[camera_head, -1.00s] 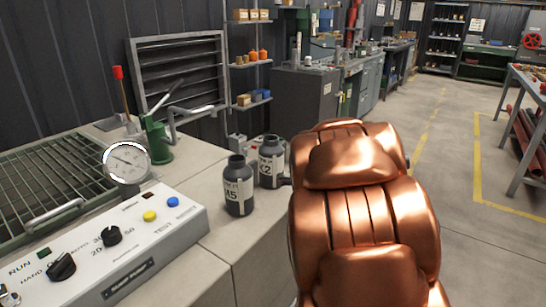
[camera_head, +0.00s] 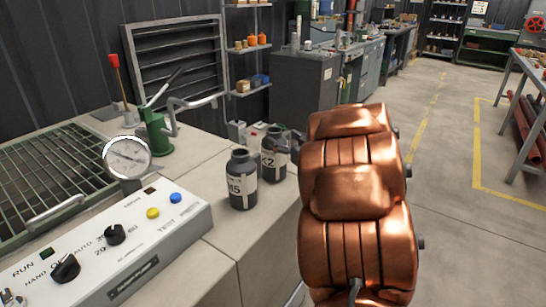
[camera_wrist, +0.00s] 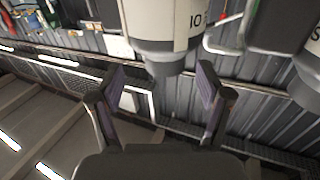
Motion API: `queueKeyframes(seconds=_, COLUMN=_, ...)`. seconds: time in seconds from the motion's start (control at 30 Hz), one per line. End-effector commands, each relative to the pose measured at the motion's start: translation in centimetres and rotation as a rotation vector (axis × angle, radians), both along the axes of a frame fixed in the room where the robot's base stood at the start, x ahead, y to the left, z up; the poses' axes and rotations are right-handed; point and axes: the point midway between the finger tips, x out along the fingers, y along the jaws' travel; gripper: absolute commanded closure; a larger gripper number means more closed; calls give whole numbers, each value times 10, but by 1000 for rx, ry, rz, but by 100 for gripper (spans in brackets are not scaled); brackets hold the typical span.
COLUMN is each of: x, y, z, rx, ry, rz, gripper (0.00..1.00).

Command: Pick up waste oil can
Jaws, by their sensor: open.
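Two dark grey cans with pale labels stand upright on the bench in the head view. The front one is marked like "M5" (camera_head: 242,181), and the one behind it is marked like "K2" (camera_head: 273,158). I cannot tell from the labels which is the waste oil can. In the wrist view, which is upside down, a can with a wide pale label reading "10" (camera_wrist: 165,30) shows with its dark neck between my open fingers. My gripper (camera_wrist: 161,70) looks empty; contact is not clear. Another can (camera_wrist: 312,70) is partly seen at the right edge.
A control panel (camera_head: 120,250) with knobs and buttons, a pressure gauge (camera_head: 127,157) and a green hand pump (camera_head: 158,132) are left of the cans. A grey cabinet (camera_head: 303,84) stands behind. Open floor (camera_head: 450,190) lies to the right.

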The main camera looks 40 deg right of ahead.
Motion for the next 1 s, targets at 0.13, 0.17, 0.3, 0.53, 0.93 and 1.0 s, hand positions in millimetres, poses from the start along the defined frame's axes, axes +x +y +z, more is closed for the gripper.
queueKeyframes(seconds=0.13, x=14, y=3, z=0, rx=1, ry=2, rz=2, gripper=23)
queueKeyframes(seconds=0.17, x=18, y=4, z=1, rx=1, ry=2, rz=3, gripper=23)
queueKeyframes(seconds=0.3, x=39, y=6, z=4, rx=-2, ry=-3, rz=6, gripper=23)
queueKeyframes(seconds=0.53, x=51, y=5, z=3, rx=0, ry=1, rz=1, gripper=23)
queueKeyframes(seconds=0.93, x=51, y=5, z=3, rx=-1, ry=0, rz=3, gripper=52)
queueKeyframes(seconds=1.0, x=51, y=5, z=3, rx=-1, ry=0, rz=3, gripper=59)
